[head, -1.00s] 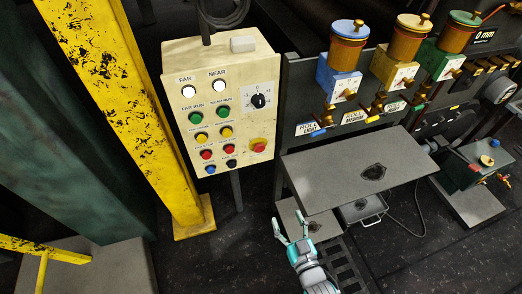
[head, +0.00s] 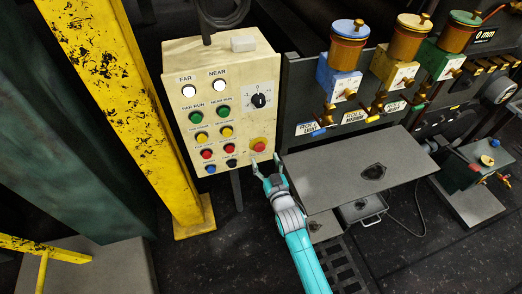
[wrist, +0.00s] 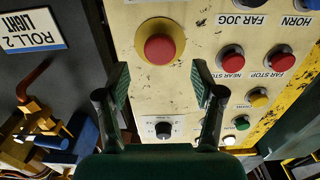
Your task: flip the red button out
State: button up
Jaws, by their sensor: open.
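The large red button (head: 259,147) sits on a yellow round base at the lower right of the cream control panel (head: 180,62). In the wrist view the red button (wrist: 160,48) shows just beyond the fingertips, between their lines. My gripper (head: 266,164) is open and empty, just below the button in the head view. Its two fingers (wrist: 160,78) are spread to either side in the wrist view, with a gap between them. The button appears untouched; the exact distance to it is hard to tell.
A black dial (head: 259,100) is above the button. Smaller coloured buttons, including a red one (head: 207,154), are to its left. A grey shelf (head: 330,172) stands close to the right of my gripper. A yellow post (head: 130,100) is left of the panel.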

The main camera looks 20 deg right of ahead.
aim_at(260, 149)
jog(key=shift+w, duration=2.7)
